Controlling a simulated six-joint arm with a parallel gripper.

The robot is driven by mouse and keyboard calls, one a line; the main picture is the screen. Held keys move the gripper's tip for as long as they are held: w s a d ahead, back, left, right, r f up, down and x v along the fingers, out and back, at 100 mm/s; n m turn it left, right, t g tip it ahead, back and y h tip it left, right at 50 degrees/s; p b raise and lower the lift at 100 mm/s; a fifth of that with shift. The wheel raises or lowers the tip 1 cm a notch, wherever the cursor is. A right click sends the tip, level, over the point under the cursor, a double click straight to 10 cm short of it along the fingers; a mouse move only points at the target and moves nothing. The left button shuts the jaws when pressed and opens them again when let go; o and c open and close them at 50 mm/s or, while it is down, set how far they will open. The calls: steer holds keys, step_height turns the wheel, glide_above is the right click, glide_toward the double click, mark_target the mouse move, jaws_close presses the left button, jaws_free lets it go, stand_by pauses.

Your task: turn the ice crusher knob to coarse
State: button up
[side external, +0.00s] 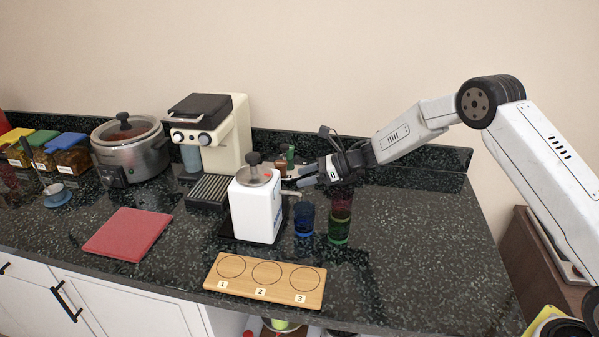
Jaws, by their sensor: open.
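The ice crusher (258,213) is a white box with a round metal top on the black counter, near the middle of the side external view. A dark knob (254,159) stands on its top. A small metal part sticks out at its upper right side. I cannot read any coarse or fine marking. My gripper (303,177) is open, just right of the crusher's upper part, with its fingers pointing left towards it. I cannot tell whether a finger touches the crusher. Part of what lies behind the fingers is hidden.
A blue glass (304,219) and a red-and-green glass (340,219) stand below my gripper. A coffee machine (241,133) is behind left, with a slow cooker (131,150) beyond. A numbered wooden board (265,279) and a red board (127,234) lie in front. The right counter is clear.

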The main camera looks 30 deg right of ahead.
steer(key=shift+x, duration=3.9)
jaws_close()
